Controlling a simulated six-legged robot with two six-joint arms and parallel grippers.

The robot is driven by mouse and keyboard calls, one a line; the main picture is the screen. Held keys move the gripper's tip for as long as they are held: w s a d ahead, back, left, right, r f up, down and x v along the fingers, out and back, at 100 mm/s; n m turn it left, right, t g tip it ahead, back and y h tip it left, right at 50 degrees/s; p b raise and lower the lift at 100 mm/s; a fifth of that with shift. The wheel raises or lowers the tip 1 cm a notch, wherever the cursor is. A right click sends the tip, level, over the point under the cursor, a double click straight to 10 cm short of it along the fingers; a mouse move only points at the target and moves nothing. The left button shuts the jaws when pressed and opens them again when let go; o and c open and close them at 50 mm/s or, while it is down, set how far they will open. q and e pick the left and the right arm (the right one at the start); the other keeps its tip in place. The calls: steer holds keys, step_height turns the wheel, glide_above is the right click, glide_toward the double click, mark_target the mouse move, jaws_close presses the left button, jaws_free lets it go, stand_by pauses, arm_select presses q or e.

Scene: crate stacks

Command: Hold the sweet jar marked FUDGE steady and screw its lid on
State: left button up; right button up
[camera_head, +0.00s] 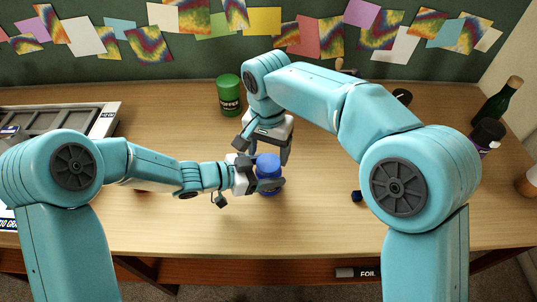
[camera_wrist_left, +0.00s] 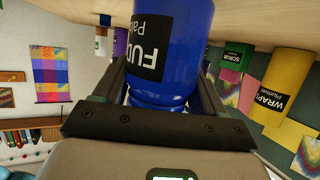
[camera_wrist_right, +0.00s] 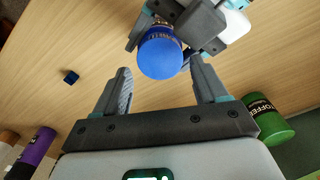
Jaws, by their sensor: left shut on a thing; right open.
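The blue jar marked FUDGE (camera_wrist_left: 158,55) stands upright near the middle of the bench, and it also shows in the head view (camera_head: 268,174). Its round blue top, which looks like the lid (camera_wrist_right: 160,56), is on the jar; I cannot tell how tightly it sits. My left gripper (camera_head: 259,181) is shut around the jar's side. My right gripper (camera_head: 264,152) is open and empty, pointing down above the jar. In the right wrist view its fingers (camera_wrist_right: 163,82) are on either side of the space by the lid, not touching it.
A green TOFFEE jar (camera_head: 229,97) stands behind. A small blue cube (camera_head: 357,196) lies to the right. A grey tray (camera_head: 112,108) is at the left. The front middle is clear.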

arm_select(q)
steer(key=shift+w+f, duration=0.1)
arm_select(e)
steer(key=shift+w, duration=0.1)
steer(key=shift+c, duration=1)
steer(key=shift+r, duration=0.15)
steer(key=c, duration=0.8)
steer(key=shift+c, duration=0.2)
steer(key=shift+r, duration=2)
